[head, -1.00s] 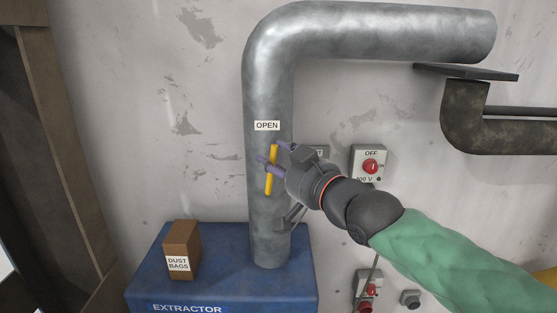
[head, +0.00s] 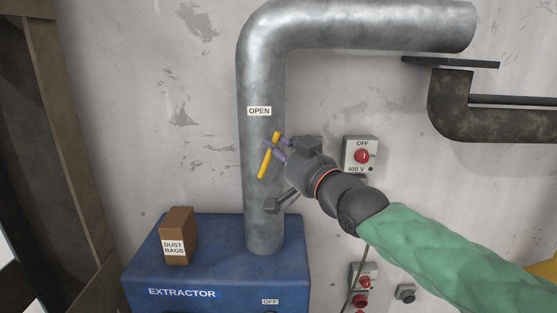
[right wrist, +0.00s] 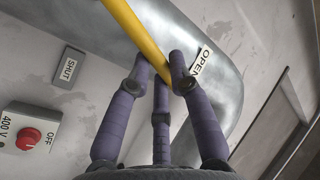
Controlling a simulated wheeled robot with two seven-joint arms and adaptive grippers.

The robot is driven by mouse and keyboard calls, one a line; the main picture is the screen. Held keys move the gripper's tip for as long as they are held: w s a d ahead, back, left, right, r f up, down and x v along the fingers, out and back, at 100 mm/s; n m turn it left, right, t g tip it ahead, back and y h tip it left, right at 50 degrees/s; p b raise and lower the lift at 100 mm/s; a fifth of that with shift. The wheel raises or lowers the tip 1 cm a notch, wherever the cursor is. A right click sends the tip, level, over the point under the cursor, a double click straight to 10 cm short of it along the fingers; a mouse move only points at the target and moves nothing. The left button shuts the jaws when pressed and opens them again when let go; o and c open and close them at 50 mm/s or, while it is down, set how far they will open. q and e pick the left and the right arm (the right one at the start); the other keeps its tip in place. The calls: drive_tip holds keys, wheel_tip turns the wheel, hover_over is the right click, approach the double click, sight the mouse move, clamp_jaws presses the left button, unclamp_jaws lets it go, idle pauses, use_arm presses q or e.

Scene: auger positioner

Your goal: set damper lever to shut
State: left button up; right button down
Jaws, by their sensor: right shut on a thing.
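The damper lever (head: 265,166) is a yellow bar on the front of the grey metal duct (head: 262,215). It stands steep, its top leaning right, just below the OPEN label (head: 259,111). My right gripper (head: 275,148) is shut on the lever's upper part. In the right wrist view the purple fingers (right wrist: 160,75) close around the yellow bar (right wrist: 134,30). The SHUT label (right wrist: 69,67) shows there on the wall side of the duct; in the head view my gripper hides it. My left gripper is not in view.
A switch box marked OFF and 400 V (head: 361,154) is on the wall right of my gripper. The duct rises from the blue extractor (head: 215,270), which carries a brown dust bags box (head: 178,235). A dark pipe (head: 450,115) is at right.

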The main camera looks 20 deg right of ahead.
drive_tip(key=d+f+m+t+b, duration=0.1)
drive_tip(key=m+b, duration=0.1)
drive_tip(key=b, duration=0.1)
drive_tip(key=f+m+t+h+b, duration=0.1)
drive_tip(key=m+b, duration=0.1)
drive_tip(key=b, duration=0.2)
drive_tip(key=d+f+m+t+b, duration=0.1)
drive_tip(key=b, duration=0.3)
drive_tip(key=shift+s+d+f+m+h, duration=0.15)
drive_tip(key=shift+s+d+m+h, duration=0.15)
drive_tip(key=shift+s+d+m, duration=0.1)
drive_tip(key=shift+s+d+f+m+t+h+b, duration=0.15)
drive_tip(key=shift+f+m+t+h+b, duration=0.55)
drive_tip(key=shift+m+h+b, duration=1.15)
drive_tip(key=shift+w+d+f+m+t+h+b, duration=0.2)
drive_tip(key=shift+f+m+h+b, duration=0.9)
drive_tip(key=shift+m+b, duration=1.4)
drive_tip(key=shift+s+d+f+m+t+h+b, duration=0.35)
drive_tip(key=shift+f+m+h+b, duration=0.5)
drive_tip(key=shift+m+h+b, duration=1.25)
drive_tip(key=shift+w+a+m+y+p, duration=0.1)
drive_tip(key=shift+w+m+y+p, duration=0.05)
drive_tip(key=shift+m+y+p, duration=0.35)
drive_tip(key=c, duration=1.1)
unclamp_jaws()
drive_tip(key=v, duration=1.2)
